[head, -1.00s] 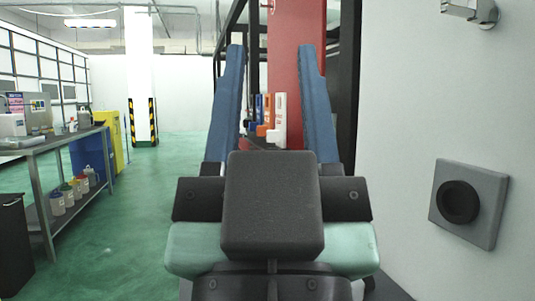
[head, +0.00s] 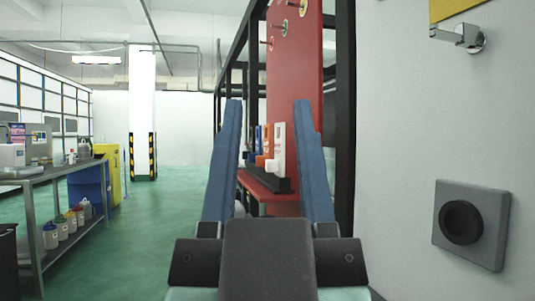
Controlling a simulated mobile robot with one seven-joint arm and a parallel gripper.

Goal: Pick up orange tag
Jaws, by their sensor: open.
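The orange tag (head: 268,146) stands in a short row of upright tags on a red shelf, against a tall red panel. Blue tags (head: 257,138) are beside it on the left and a white tag (head: 279,147) is beside it on the right; the neighbours partly cover it. My gripper (head: 268,103) is open and empty. Its two long blue fingers point away from me, and the row shows in the gap between them. The tags appear beyond the fingers, and I see no contact.
The red panel (head: 295,75) has pegs with coloured rings near its top. A black frame (head: 345,120) stands along its right. A white wall with a grey box (head: 472,225) is close on the right. A metal workbench (head: 62,170) is at left; green floor (head: 150,225) between is clear.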

